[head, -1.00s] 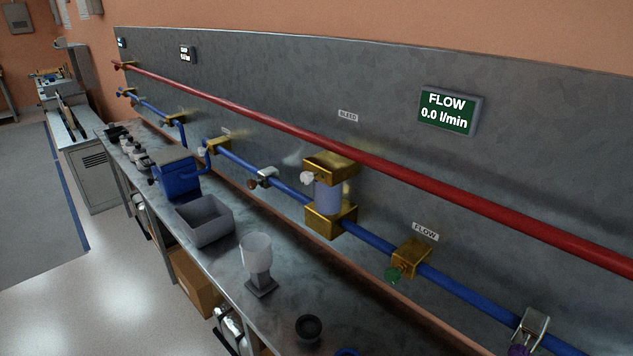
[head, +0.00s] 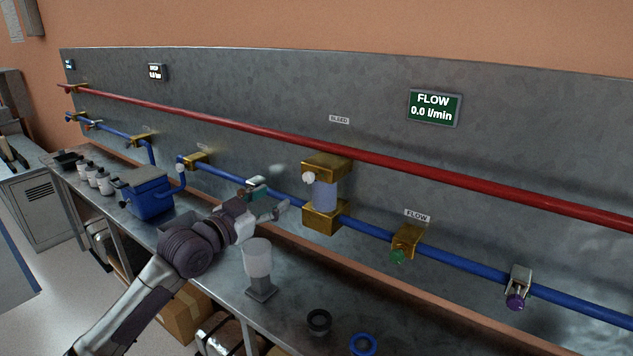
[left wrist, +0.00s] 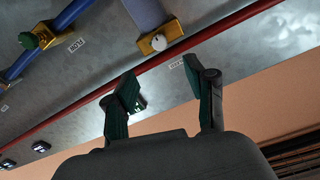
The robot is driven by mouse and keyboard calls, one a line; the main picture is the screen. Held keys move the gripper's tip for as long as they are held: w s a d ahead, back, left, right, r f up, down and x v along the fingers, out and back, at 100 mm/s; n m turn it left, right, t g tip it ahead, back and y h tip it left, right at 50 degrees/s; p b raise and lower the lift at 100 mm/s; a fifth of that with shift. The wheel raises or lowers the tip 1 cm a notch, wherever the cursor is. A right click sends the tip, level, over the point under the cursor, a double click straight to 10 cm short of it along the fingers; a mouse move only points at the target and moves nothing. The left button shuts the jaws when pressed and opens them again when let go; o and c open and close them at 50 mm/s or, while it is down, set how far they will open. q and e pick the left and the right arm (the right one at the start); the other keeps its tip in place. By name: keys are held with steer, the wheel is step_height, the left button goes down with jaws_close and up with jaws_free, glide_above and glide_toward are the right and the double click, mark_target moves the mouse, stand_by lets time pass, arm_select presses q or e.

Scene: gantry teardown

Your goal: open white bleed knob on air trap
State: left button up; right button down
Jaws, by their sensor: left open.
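The air trap has a clear bluish cylinder (head: 325,196) between two gold blocks, on the blue pipe along the grey wall panel. The white bleed knob (head: 309,177) sits on the left front of the upper gold block (head: 327,166). In the left wrist view the white knob (left wrist: 159,42) shows on its gold block (left wrist: 168,34), beyond the fingers. My left gripper (head: 270,197) is open and empty, left of and a little below the knob, apart from it. Its open fingers also show in the left wrist view (left wrist: 162,80). My right gripper is not in view.
A red pipe (head: 400,162) runs above the trap. A "BLEED" label (head: 339,120) and a green display reading 0.0 l/min (head: 434,107) are on the panel. A cup on a stand (head: 258,262), a black ring (head: 319,322) and a blue ring (head: 363,344) are on the bench below.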

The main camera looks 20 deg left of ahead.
arm_select(q)
steer(key=p, duration=0.2)
glide_toward(306, 179)
steer(key=x, duration=1)
steer(key=shift+w+d+p, duration=0.2)
steer(key=shift+w+p, duration=0.1)
steer(key=shift+w, duration=0.05)
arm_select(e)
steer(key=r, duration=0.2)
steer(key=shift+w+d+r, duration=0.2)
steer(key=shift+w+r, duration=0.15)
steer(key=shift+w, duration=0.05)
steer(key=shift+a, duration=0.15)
arm_select(q)
jaws_close()
